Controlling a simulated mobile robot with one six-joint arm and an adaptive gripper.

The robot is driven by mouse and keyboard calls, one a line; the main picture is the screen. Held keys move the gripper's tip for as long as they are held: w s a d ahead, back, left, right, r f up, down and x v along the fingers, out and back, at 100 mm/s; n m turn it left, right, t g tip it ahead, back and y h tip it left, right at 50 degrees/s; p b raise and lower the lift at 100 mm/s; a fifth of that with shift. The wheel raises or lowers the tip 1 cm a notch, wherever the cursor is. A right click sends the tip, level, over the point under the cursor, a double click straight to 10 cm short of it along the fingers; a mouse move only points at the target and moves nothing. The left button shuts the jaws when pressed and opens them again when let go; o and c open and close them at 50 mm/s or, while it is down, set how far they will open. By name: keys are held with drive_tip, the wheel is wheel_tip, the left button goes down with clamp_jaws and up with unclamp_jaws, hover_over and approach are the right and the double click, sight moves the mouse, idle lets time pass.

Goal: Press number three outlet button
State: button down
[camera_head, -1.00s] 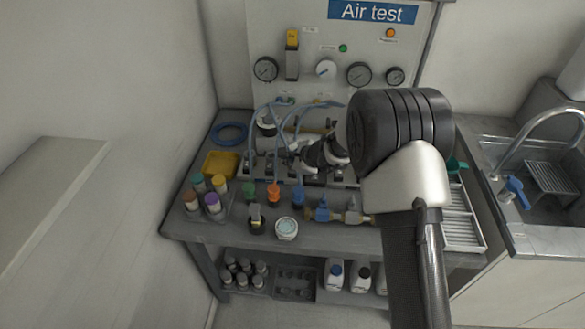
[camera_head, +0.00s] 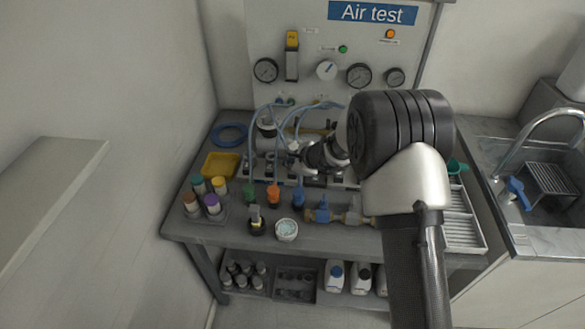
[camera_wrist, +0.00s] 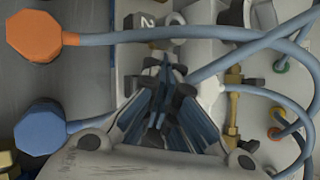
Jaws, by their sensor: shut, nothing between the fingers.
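The white outlet manifold (camera_head: 345,183) runs along the bench under my arm. In the wrist view, part of the white outlet strip (camera_wrist: 147,60) shows, with a label reading 2 (camera_wrist: 147,22) near the top. No label reading 3 can be made out; my fingers cover the strip below the 2. My gripper (camera_wrist: 165,68) is shut and empty, its tips over the strip just below that label. In the head view my gripper (camera_head: 296,158) is small, above the manifold. Whether the tips touch a button cannot be told.
Blue hoses (camera_wrist: 200,35) cross close to my fingers. An orange connector (camera_wrist: 32,37) and a blue connector (camera_wrist: 40,128) lie left in the wrist view. Colour-capped bottles (camera_head: 212,204), a yellow tray (camera_head: 221,165) and a white jar (camera_head: 286,230) stand on the bench.

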drive_tip(key=shift+r+p, duration=0.35)
drive_tip(key=shift+r, duration=0.3)
drive_tip(key=shift+r+p, duration=1.8)
drive_tip(key=shift+r, duration=0.7)
drive_tip(key=s+d+r+n+g, duration=0.1)
drive_tip(key=s+d+r+n, duration=0.1)
drive_tip(key=s+r+n, duration=0.6)
drive_tip(key=s+d+r+n, duration=0.3)
drive_tip(key=s+r, duration=0.8)
drive_tip(key=r, duration=0.2)
drive_tip(key=s+d+n+h, duration=0.2)
drive_tip(key=s+d, duration=0.3)
drive_tip(key=s, duration=0.3)
drive_tip(key=s+d+n+g+h, duration=0.1)
drive_tip(key=s+d+n+h, duration=0.1)
drive_tip(key=s+d, duration=0.3)
drive_tip(key=s+d+n+h, duration=0.2)
drive_tip(key=s+d+n, duration=0.2)
drive_tip(key=s, duration=0.7)
drive_tip(key=shift+s+d+f, duration=0.25)
drive_tip(key=shift+d+f, duration=0.1)
drive_tip(key=shift+d, duration=0.3)
